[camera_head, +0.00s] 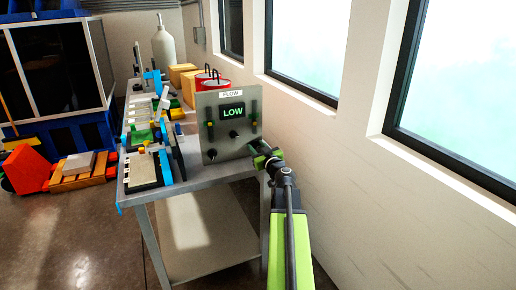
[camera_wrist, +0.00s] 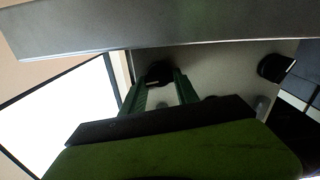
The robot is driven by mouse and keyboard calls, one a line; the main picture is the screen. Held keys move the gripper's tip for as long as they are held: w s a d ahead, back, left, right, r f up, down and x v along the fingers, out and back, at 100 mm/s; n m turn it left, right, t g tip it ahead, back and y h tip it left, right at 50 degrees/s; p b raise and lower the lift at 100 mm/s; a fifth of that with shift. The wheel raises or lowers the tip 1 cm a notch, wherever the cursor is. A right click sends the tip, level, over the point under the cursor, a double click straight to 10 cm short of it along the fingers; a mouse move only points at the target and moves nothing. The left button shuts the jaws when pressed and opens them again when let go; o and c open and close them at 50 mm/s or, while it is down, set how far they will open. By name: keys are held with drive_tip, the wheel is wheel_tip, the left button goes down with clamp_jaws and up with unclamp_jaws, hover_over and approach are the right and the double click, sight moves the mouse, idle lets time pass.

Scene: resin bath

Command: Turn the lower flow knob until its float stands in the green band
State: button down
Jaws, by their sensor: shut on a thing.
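The grey flow panel (camera_head: 226,152) stands upright at the near end of the bench, with a dark display reading LOW in green. It has a slim gauge on the left (camera_head: 209,131) and one on the right (camera_head: 253,110); their floats and bands are too small to read. One dark knob (camera_head: 233,134) sits below the display and another (camera_head: 212,153) at lower left. My gripper (camera_head: 262,155) is at the panel's lower right. In the wrist view its green fingers close around a dark knob (camera_wrist: 160,70) with a pale mark. The head view hides that knob behind the gripper.
The grey bench (camera_head: 190,186) carries trays and tools left of the panel, with red cans (camera_head: 211,80) and a white bottle (camera_head: 163,45) behind. The wall with windows stands close on the right. Another dark knob (camera_wrist: 275,67) shows in the wrist view, apart from my fingers.

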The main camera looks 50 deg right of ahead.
drive_tip(key=shift+s, duration=0.1)
drive_tip(key=m, duration=0.5)
drive_tip(key=shift+d+m, duration=0.1)
drive_tip(key=shift+m, duration=0.3)
drive_tip(key=m, duration=0.5)
drive_tip(key=shift+s+d+f+m, duration=0.1)
drive_tip(key=shift+m, duration=0.3)
drive_tip(key=c, duration=0.9)
unclamp_jaws()
